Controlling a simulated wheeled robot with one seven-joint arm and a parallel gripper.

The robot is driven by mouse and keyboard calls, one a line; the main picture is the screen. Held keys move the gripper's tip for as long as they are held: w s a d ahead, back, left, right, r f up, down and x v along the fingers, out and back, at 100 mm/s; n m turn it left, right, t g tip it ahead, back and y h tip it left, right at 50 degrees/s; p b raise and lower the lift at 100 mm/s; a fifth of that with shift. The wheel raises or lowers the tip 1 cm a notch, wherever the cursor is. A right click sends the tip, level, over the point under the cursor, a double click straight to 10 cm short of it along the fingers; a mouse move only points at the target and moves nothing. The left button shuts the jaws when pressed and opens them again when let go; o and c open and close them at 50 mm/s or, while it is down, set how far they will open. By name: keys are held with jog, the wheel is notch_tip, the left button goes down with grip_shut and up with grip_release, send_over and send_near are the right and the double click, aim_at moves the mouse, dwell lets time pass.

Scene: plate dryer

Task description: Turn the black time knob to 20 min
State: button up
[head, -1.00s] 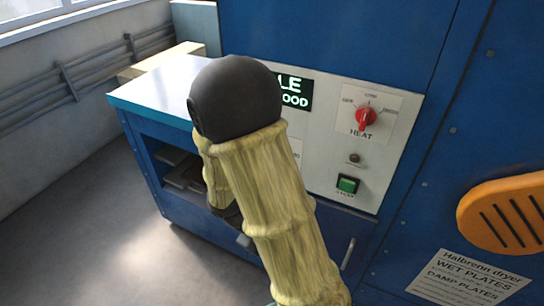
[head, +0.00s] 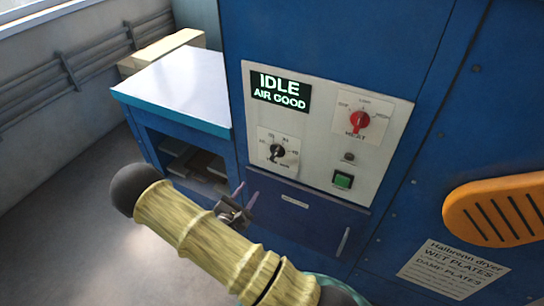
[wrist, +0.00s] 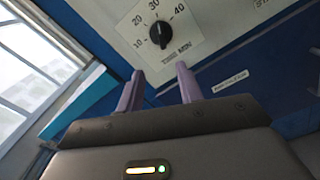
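The black time knob (head: 277,153) sits on a white dial plate at the lower left of the panel in the head view. In the wrist view the knob (wrist: 158,36) is at the top centre, with 10, 20, 30 and 40 printed around it. Its exact setting is too small to tell. My gripper (head: 246,195) is just below the dial in the head view, apart from the knob. In the wrist view its two purple fingers (wrist: 160,70) are spread and empty, with the knob beyond their tips.
The panel also holds a display (head: 281,92) reading IDLE, AIR GOOD, a red heat knob (head: 358,123) and a green button (head: 342,180). A blue-sided bench (head: 180,90) stands left of the dryer. An orange slotted part (head: 505,210) is at the right.

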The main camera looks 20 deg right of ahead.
aim_at(273, 156)
jog(key=shift+d, duration=0.1)
jog(key=p+x, duration=0.6)
jog(key=x, duration=1.1)
jog(key=shift+w+d+p, duration=0.15)
jog(key=shift+p, duration=0.25)
grip_shut()
